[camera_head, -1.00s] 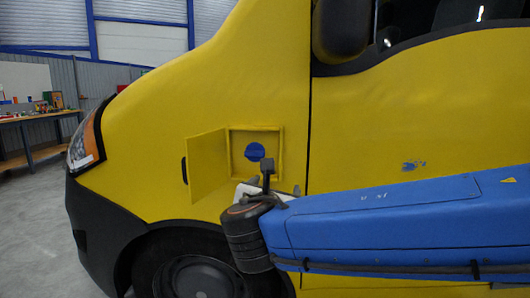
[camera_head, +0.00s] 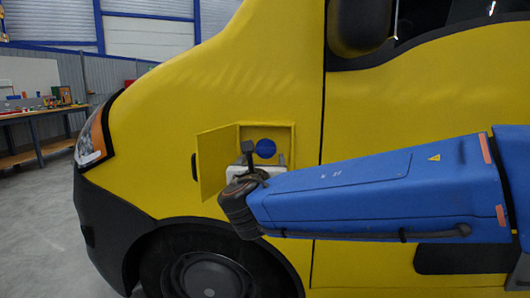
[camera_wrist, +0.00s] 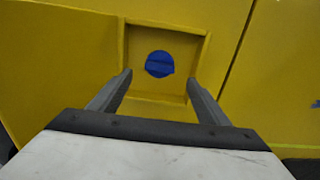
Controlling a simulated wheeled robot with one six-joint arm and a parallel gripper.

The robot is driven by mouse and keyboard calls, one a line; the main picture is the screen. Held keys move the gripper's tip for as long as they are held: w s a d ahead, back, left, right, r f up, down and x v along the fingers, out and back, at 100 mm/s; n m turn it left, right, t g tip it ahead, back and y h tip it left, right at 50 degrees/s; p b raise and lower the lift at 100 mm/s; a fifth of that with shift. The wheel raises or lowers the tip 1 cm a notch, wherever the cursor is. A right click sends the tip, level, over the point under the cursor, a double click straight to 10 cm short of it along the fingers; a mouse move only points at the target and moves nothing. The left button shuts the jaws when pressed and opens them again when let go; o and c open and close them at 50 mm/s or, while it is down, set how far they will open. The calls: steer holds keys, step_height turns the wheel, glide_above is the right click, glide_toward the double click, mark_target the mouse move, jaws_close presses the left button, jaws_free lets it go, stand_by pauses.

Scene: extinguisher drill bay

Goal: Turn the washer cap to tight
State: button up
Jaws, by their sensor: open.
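The blue round washer cap (camera_head: 265,149) sits in a square recess in the side of the yellow van. In the wrist view the cap (camera_wrist: 160,64) shows whole, in the upper middle of the recess, with a faint ridge across it. My gripper (camera_wrist: 159,76) is open, its two grey fingers on either side below the cap, with nothing between them. The fingertips look short of the cap, but I cannot tell the exact gap. In the head view my gripper (camera_head: 264,158) is in front of the recess, partly hidden by my blue arm.
The yellow flap door (camera_head: 217,161) stands open to the left of the recess. The front wheel (camera_head: 205,274) is below. A workbench (camera_head: 35,115) stands far left, with clear floor before it.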

mark_target(265, 150)
steer(key=w, duration=0.9)
steer(key=shift+w+d, duration=0.15)
steer(key=shift+d, duration=0.05)
steer(key=shift+c, duration=0.3)
steer(key=c, duration=1)
